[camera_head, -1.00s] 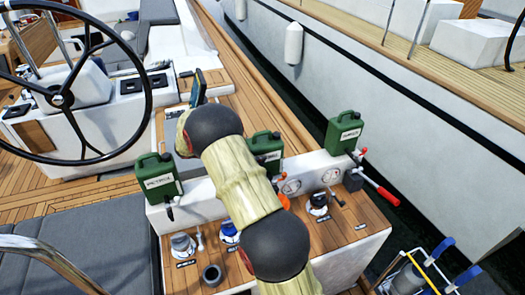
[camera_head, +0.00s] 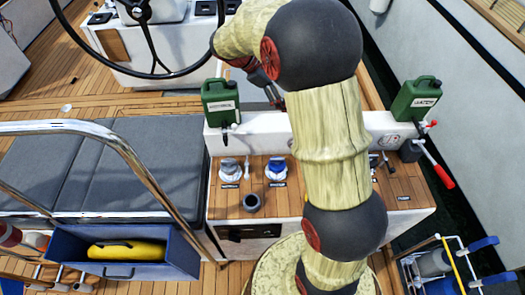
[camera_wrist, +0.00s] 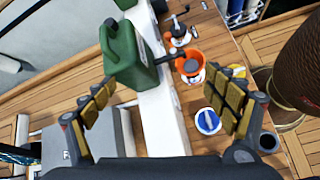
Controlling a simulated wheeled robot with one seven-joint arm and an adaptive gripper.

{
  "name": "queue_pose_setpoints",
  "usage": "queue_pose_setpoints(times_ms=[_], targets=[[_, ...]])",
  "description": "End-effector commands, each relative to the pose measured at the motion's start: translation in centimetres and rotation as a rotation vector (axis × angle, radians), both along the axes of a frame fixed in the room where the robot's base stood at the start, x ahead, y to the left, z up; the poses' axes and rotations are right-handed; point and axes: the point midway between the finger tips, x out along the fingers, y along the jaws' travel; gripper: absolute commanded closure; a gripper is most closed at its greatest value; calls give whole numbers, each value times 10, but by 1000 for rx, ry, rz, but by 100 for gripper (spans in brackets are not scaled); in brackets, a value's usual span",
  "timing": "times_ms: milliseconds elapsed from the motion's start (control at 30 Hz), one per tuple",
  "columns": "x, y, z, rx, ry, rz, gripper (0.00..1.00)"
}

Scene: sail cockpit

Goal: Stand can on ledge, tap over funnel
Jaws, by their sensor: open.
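A green can (camera_wrist: 125,58) with a dark spout stands upright at the white ledge (camera_wrist: 165,110) in the wrist view. A dark tap (camera_wrist: 167,54) sticks out from it toward an orange funnel (camera_wrist: 190,65). I cannot tell whether the tap's end is over the funnel. My gripper (camera_wrist: 165,98) is open and empty, its padded fingers wide apart, with the can beyond them toward the upper left. In the head view my arm hides this can and the funnel. Two other labelled green cans stand at the ledge, one at left (camera_head: 220,102) and one at right (camera_head: 415,98).
A red-handled lever (camera_head: 438,165) is at right. A blue bin (camera_head: 125,268) with a yellow thing is lower left. A curved rail (camera_head: 130,165) crosses the left.

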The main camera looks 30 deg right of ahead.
Motion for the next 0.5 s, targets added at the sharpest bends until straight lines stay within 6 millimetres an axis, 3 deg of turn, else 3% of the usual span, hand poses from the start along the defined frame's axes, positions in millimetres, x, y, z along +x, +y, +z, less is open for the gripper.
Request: queue_pose_setpoints(times_ms=[33,200,500], targets=[[-12,14,13,31,-70,-20,13],[-51,62,39,148,-285,-105,13],[-122,147,66,384,-643,-280,13]])
